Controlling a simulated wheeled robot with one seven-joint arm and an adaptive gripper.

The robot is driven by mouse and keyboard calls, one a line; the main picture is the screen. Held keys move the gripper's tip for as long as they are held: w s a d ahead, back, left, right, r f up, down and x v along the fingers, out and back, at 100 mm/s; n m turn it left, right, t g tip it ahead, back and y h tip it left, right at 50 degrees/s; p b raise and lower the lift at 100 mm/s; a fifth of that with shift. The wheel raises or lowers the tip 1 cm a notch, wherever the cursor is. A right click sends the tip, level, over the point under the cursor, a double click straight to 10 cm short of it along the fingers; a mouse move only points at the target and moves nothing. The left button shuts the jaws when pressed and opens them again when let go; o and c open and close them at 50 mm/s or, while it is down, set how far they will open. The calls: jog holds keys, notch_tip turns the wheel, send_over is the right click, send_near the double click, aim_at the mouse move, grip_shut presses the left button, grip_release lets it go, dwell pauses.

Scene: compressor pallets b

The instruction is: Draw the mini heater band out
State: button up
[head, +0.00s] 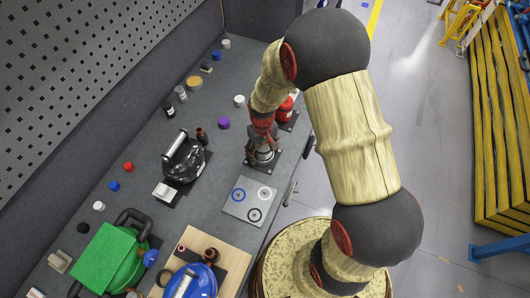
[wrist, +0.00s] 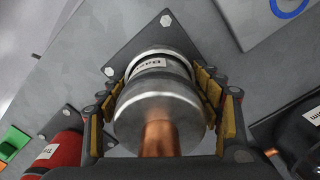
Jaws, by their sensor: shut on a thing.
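The mini heater band (wrist: 160,95) is a short, shiny metal cylinder with a copper-coloured stub on the end facing the wrist camera. A small white label on its side shows upside down and only partly. It sits at a dark mounting plate (wrist: 118,68) with bolts at its corners. My gripper (wrist: 165,84) is shut on the cylinder, with yellow-padded fingers on both sides of it. In the head view my gripper (head: 262,139) points down over the plate near the bench's right edge. I cannot tell whether the band is seated or lifted slightly.
A red canister (head: 284,112) stands close behind, and a plate with ring marks (head: 252,199) lies in front. A black compressor (head: 184,160) is to the left. Small caps dot the grey bench (head: 140,205). A perforated wall (head: 75,75) bounds the left.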

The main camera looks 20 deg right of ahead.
jog(key=shift+r+p, duration=0.5)
jog(key=shift+r, duration=0.15)
dwell(0.5)
jog(key=shift+r+p, duration=6.05)
jog(key=shift+r, duration=2.95)
